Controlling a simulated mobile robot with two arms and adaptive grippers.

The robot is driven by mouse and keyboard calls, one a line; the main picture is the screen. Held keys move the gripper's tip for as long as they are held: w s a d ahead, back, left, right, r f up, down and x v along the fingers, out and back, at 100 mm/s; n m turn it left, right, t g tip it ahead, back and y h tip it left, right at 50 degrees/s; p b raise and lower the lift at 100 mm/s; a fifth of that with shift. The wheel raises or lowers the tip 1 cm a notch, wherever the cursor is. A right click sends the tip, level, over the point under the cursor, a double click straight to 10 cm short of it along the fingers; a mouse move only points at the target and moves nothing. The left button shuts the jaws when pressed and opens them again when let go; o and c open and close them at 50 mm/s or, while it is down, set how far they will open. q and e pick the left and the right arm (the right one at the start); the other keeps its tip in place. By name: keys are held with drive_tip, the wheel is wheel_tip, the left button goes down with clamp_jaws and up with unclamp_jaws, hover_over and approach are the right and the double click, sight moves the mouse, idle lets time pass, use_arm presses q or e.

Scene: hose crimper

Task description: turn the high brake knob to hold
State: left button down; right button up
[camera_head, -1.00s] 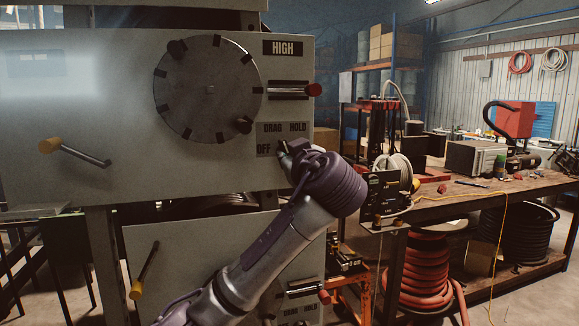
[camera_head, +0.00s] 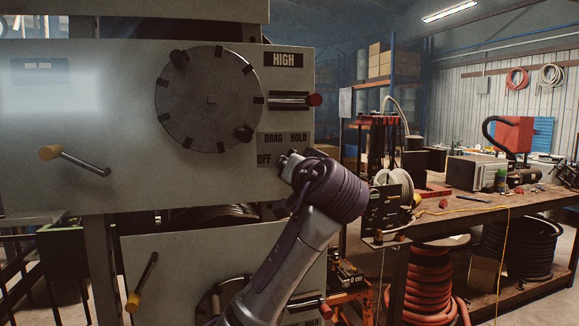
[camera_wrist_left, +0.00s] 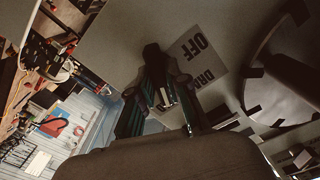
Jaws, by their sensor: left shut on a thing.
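The upper panel (camera_head: 110,130) carries the HIGH label (camera_head: 284,60) and, below it, a small plate (camera_head: 270,148) marked OFF, DRAG and HOLD. My left gripper (camera_head: 288,161) is at this plate, just right of OFF and below DRAG and HOLD. In the left wrist view its two fingers (camera_wrist_left: 160,95) are closed around the dark brake knob (camera_wrist_left: 153,58) beside the plate (camera_wrist_left: 198,58). My gripper hides most of the knob in the head view, so I cannot tell which mark it points to. My right gripper is not in view.
A large round dial (camera_head: 208,100) and a red-tipped lever (camera_head: 290,101) are above the plate. A yellow-knobbed lever (camera_head: 75,160) sticks out at left. A lower panel (camera_head: 190,255) has similar controls. A cluttered workbench (camera_head: 500,200) stands at right.

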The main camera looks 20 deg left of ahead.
use_arm(q)
drive_tip(key=shift+r+m, duration=0.1)
drive_tip(key=shift+m, duration=0.4)
drive_tip(key=c, duration=1.1)
unclamp_jaws()
drive_tip(key=shift+c, duration=0.2)
drive_tip(key=v, duration=1.2)
